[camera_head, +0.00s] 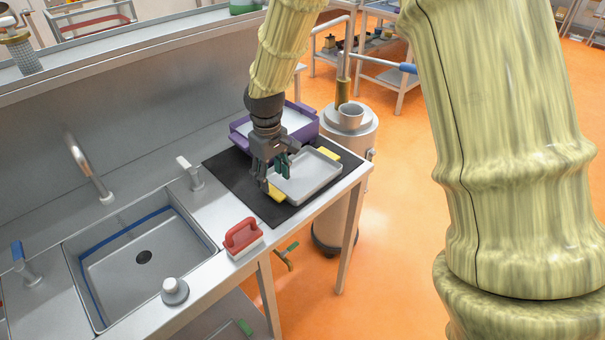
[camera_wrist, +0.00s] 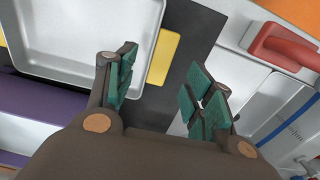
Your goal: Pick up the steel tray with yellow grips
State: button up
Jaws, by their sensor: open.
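The steel tray (camera_head: 308,180) is a shallow grey rectangle lying flat on a black mat, with a yellow grip at each of two opposite ends. The far grip (camera_head: 330,155) is clear; the near grip (camera_head: 276,194) is partly hidden by my gripper (camera_head: 274,172). In the wrist view the tray (camera_wrist: 80,40) fills the upper left. One yellow grip (camera_wrist: 166,58) shows between and beyond the green-padded fingers of my gripper (camera_wrist: 160,75). The fingers are apart and hold nothing. Whether they touch the tray I cannot tell.
A purple-edged tray (camera_head: 240,131) stands behind the mat (camera_head: 230,172). A red-handled block (camera_head: 243,236) sits near the counter's front edge, left of the mat, with a sink (camera_head: 140,262) further left. A grey cylinder with a cup (camera_head: 351,115) stands beyond the counter end.

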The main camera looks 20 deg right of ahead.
aim_at(274, 190)
jog(key=shift+f+p, duration=0.6)
jog(key=shift+f, duration=1.6)
grip_shut()
